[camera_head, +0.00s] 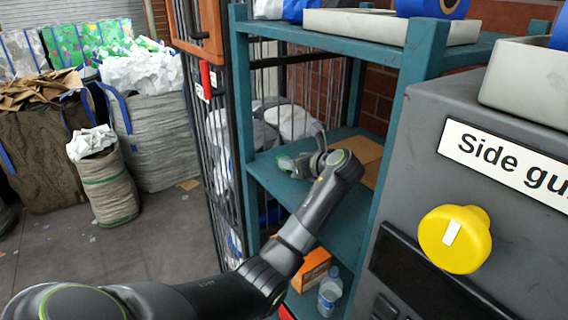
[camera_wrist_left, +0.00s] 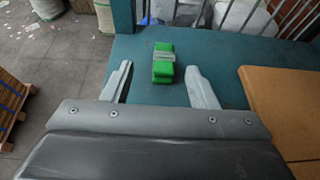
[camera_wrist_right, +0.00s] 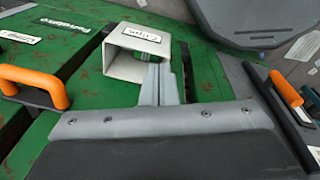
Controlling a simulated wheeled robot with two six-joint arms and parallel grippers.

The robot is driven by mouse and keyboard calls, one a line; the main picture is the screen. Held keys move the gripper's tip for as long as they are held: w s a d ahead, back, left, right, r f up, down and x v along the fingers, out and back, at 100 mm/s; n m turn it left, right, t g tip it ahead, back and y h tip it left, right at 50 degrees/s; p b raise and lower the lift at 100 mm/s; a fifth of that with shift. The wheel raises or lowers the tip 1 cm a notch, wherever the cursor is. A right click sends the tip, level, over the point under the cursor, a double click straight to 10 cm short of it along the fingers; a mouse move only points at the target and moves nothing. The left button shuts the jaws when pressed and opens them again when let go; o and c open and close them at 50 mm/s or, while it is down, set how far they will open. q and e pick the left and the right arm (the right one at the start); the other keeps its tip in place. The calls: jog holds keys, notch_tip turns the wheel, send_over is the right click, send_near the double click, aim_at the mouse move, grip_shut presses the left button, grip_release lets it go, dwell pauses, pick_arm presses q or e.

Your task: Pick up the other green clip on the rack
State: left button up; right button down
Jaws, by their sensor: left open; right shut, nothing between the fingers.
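A green clip (camera_wrist_left: 163,70) with a grey band around its middle lies on the teal rack shelf (camera_wrist_left: 205,48) in the left wrist view. My left gripper (camera_wrist_left: 160,75) is open, with a finger to either side of the clip and gaps between. In the head view my left arm reaches into the rack and a bit of green (camera_head: 286,162) shows by the gripper. In the right wrist view my right gripper (camera_wrist_right: 158,70) is shut and empty, in front of a cream holder labelled "Clips" (camera_wrist_right: 122,62); something green (camera_wrist_right: 145,56) shows inside the holder.
Brown cardboard (camera_wrist_left: 285,95) lies on the shelf right of the clip. A rack post (camera_wrist_left: 123,15) stands at the shelf's left corner, with bars behind. An orange-handled tool (camera_wrist_right: 35,88) lies on the green surface by the right gripper. An orange box (camera_head: 312,268) and a bottle (camera_head: 330,292) are lower down.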

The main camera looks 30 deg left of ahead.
aim_at(289, 171)
pick_arm(q)
jog(key=shift+w+a+f, duration=0.15)
jog(key=shift+w+f, duration=0.05)
jog(key=shift+w, duration=0.05)
jog(key=shift+w+a+f, duration=0.55)
jog(key=shift+a, duration=0.15)
jog(key=shift+f+b+x, duration=0.2)
jog(key=shift+b+x, duration=0.7)
jog(key=shift+x, duration=0.1)
jog(key=shift+a+b, duration=0.35)
jog(key=shift+w, duration=0.15)
pick_arm(e)
jog(key=shift+w+d+f, duration=0.25)
jog(key=shift+w+f, duration=0.7)
jog(key=shift+f, duration=0.25)
pick_arm(q)
jog(key=shift+d, duration=0.1)
jog(key=shift+c, duration=0.6)
jog(key=c, duration=0.9)
pick_arm(e)
jog(key=shift+s, duration=0.1)
